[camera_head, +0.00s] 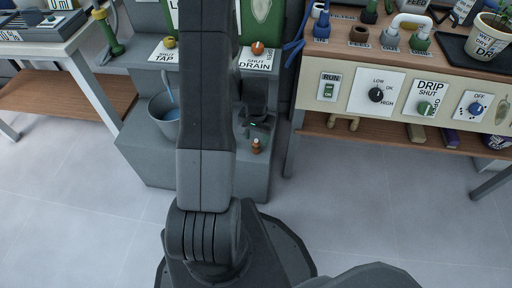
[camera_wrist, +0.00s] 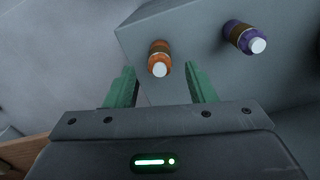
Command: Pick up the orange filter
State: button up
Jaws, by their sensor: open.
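The orange filter (camera_wrist: 159,58) is a small orange cylinder with a brown band and a white tip. In the wrist view it is near the edge of a grey block, just beyond my open gripper (camera_wrist: 161,82) and roughly midway between the green fingers. Nothing is between the fingers. In the head view a small orange-brown piece (camera_head: 256,146) on the low grey step looks like the same filter. My gripper (camera_head: 252,125) is partly hidden behind my arm there, above that piece.
A purple filter (camera_wrist: 244,37) with a white tip is right of the orange one. In the head view a grey bucket (camera_head: 166,118) stands on the step (camera_head: 150,165) left of my arm. A workbench (camera_head: 352,59) with knobs and switches is at the right. Open floor lies in front.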

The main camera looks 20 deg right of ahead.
aim_at(256, 140)
notch_tip(256, 140, down, 4)
jog(key=shift+f+b, duration=0.15)
jog(key=shift+b, duration=0.5)
jog(key=shift+c, duration=0.4)
jog(key=c, duration=0.8)
jog(key=shift+c, duration=0.2)
jog(key=shift+r, duration=0.2)
